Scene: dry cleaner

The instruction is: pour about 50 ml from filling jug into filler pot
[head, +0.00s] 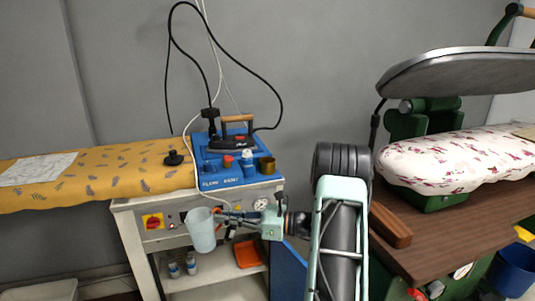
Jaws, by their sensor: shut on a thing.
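The filling jug (201,231), a pale blue-grey cup-like vessel, hangs in front of the white cabinet and looks nearly upright. My gripper (221,218) reaches in from the right and is shut on the jug's right side. The jug's contents cannot be seen. A small brass-coloured pot (266,166), perhaps the filler pot, stands at the right of the blue tray (211,184), above and to the right of the jug. The jug is apart from it.
An iron (232,143) with a wooden handle stands at the back of the tray. A red-topped item (228,161) and a blue-and-white container (247,158) stand near the pot. A yellow ironing board (100,175) lies left, a press (455,72) right. Small bottles (191,265) stand below.

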